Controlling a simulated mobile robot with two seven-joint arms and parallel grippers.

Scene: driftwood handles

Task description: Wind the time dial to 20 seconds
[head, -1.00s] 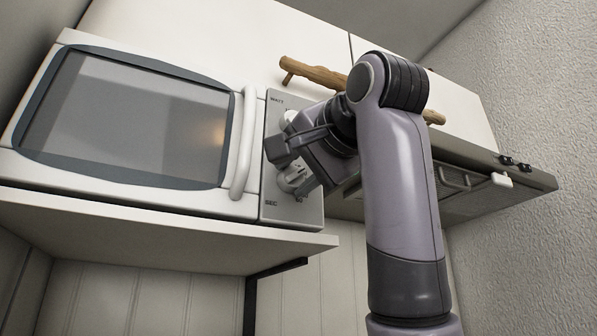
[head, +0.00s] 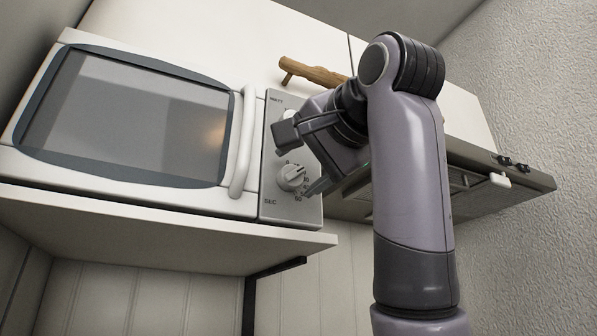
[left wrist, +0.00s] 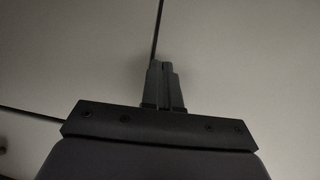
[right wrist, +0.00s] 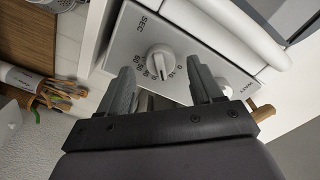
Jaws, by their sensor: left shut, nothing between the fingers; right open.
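The time dial (head: 291,177) is a round light knob above the SEC label on the microwave's grey control panel (head: 272,212). In the right wrist view the dial (right wrist: 160,62) shows with its printed numbers; I cannot tell for sure which mark it points to. My right gripper (head: 300,160) is open and empty in front of the panel. Its fingers stand apart on either side of the dial in the right wrist view, apparently clear of it. My left gripper (left wrist: 162,82) is shut and empty, seen only in the left wrist view, before a plain pale surface.
The microwave (head: 100,190) sits on a shelf (head: 150,230), its white door handle (head: 243,145) just left of the panel. A second knob near the WATT label is partly behind my gripper. A driftwood cabinet handle (head: 312,73) and a range hood (head: 480,200) lie right.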

